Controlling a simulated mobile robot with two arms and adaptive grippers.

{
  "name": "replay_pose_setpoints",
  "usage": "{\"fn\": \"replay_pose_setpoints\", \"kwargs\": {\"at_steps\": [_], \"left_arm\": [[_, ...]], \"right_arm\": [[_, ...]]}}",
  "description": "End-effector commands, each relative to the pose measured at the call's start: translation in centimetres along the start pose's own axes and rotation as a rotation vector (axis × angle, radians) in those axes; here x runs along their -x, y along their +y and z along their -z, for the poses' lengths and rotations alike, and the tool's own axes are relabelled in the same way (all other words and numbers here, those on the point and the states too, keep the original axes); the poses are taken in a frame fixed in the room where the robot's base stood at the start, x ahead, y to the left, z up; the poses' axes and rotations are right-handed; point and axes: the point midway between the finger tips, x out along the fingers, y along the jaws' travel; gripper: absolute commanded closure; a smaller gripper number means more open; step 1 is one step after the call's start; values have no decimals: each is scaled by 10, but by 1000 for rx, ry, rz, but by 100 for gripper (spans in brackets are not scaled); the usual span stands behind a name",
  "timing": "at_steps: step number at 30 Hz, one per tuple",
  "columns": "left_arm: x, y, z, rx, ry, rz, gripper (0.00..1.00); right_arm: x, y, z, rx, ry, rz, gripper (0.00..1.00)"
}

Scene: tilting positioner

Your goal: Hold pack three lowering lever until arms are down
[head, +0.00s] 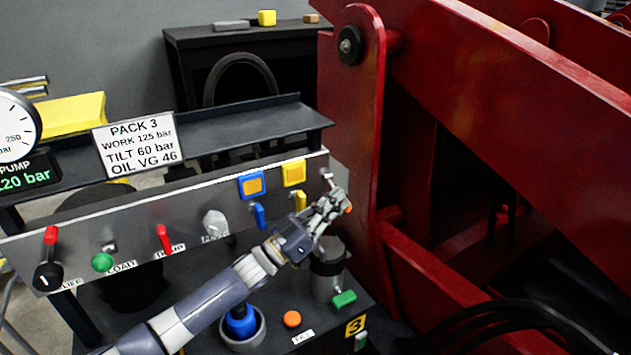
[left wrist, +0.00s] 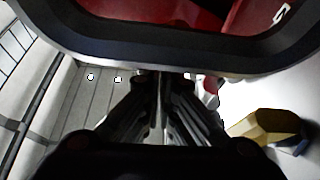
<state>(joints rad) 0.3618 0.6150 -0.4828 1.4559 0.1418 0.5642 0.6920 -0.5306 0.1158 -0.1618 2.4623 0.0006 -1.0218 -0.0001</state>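My left gripper (head: 340,204) is at the right end of the grey control panel (head: 135,238), in front of its face. Its fingers also show in the left wrist view (left wrist: 160,82), drawn together with nothing clearly between them. A small orange tip (head: 348,209) shows beside the fingertips; I cannot tell whether they touch it. Below the gripper, a green handle (head: 344,298) sticks out beside a grey cylinder, near a yellow "3" label (head: 355,326). Which handle is the lowering lever is not readable. The red lift arms (head: 540,85) stand raised at a slant. My right gripper is out of view.
The panel carries a red lever (head: 164,239), a green knob (head: 102,262), a blue lever (head: 258,215) and a yellow lever (head: 300,200). An orange button (head: 292,319) sits on the lower box. The red frame closes off the right side; black hoses (head: 500,318) lie below.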

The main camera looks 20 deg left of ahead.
Motion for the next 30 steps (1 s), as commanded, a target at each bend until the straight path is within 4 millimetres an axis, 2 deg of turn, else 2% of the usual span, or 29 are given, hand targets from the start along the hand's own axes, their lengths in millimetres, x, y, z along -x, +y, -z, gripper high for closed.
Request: {"fn": "replay_pose_setpoints", "kwargs": {"at_steps": [1,5,9,18,24,30], "left_arm": [[7,0,-6,2,-13,4,100],[26,0,-7,2,-16,4,100],[58,0,-4,1,-13,3,100],[115,2,28,0,-9,2,100],[143,4,43,-1,-4,1,100],[156,4,51,-1,-1,1,100]], "right_arm": [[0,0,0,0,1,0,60],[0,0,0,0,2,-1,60],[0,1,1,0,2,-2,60],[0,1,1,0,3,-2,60],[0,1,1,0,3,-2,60],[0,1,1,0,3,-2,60]]}}
